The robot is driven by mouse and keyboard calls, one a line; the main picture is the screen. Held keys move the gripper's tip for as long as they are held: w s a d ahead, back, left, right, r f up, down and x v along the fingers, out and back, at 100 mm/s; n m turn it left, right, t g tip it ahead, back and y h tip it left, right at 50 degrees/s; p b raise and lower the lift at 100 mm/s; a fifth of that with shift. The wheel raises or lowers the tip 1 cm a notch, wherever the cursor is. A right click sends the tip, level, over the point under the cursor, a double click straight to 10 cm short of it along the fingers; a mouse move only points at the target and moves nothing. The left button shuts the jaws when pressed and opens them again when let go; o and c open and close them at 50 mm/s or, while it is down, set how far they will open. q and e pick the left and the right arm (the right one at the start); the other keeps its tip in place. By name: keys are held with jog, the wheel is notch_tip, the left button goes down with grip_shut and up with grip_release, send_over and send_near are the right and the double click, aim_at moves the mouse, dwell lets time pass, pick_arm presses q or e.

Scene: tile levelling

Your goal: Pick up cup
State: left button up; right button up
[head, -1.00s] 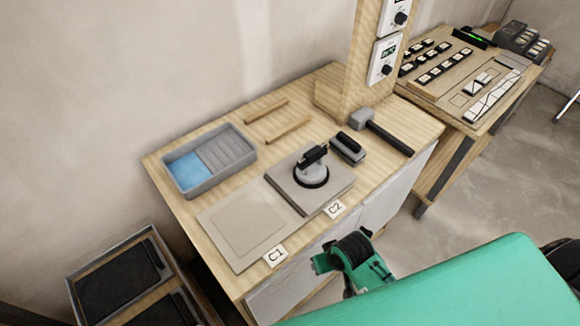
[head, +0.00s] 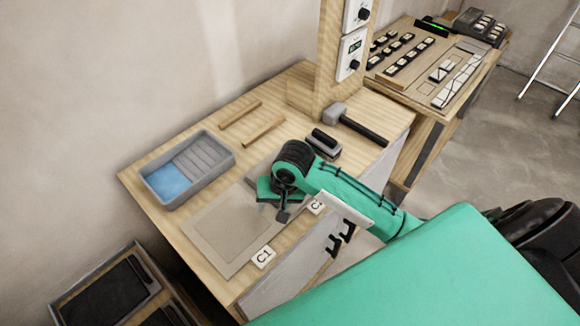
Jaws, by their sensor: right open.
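My right arm reaches over the workbench from the right. Its green and black gripper (head: 277,203) is open above the C2 spot. The suction cup with the black handle, visible earlier on the grey tile (head: 259,172), is now hidden behind my right wrist and gripper. Only a left part of that tile shows. I cannot tell whether the gripper touches the cup. The C2 label (head: 316,207) is partly covered by the arm. My left gripper is not in view.
A flat beige panel (head: 222,228) lies left, by the C1 label (head: 263,257). Behind are a grey tray with blue water (head: 188,168) and two wooden strips (head: 263,132). A black-handled block (head: 323,145) and a mallet (head: 352,122) lie close behind my arm.

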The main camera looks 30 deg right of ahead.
jog(key=w+d+r+m+g+h, duration=0.2)
jog(key=w+d+r+m, duration=0.9)
jog(key=r, duration=0.3)
jog(key=shift+n, duration=0.5)
jog(key=f, duration=0.2)
jog(key=f+p, duration=0.1)
jog(key=f, duration=0.2)
jog(key=f+p, duration=0.1)
jog(key=f, duration=0.2)
jog(key=shift+w+d, duration=0.15)
jog(key=shift+d, duration=0.15)
jog(key=f+p, duration=0.2)
jog(key=f, duration=0.1)
jog(key=f+p, duration=0.1)
jog(key=shift+a+f, duration=0.3)
jog(key=shift+a, duration=0.05)
jog(key=shift+f, duration=0.35)
jog(key=shift+w+r, duration=0.1)
grip_shut()
